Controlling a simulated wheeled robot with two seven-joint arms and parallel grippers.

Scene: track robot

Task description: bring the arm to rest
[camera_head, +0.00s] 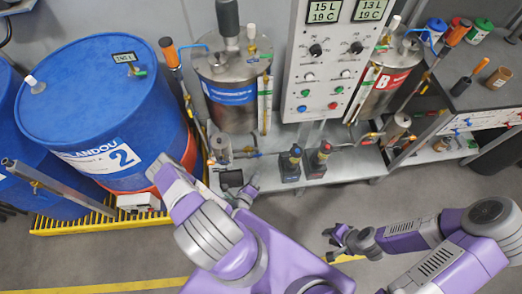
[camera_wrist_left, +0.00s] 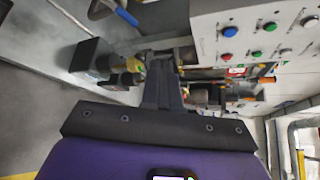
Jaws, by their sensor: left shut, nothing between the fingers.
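My left gripper (camera_head: 243,190) is dark grey, at the end of the purple arm in the middle of the head view. It is in front of the metal bench. In the left wrist view its fingers (camera_wrist_left: 163,85) are together and hold nothing. My right gripper (camera_head: 334,240) is at the lower right of the head view, above the grey floor. It holds nothing that I can see. It is too small to tell whether its fingers are apart.
A blue drum (camera_head: 75,95) stands at the left on a yellow-edged pallet (camera_head: 90,226). A dark side table (camera_head: 485,85) is at the right. Grey floor is open in front.

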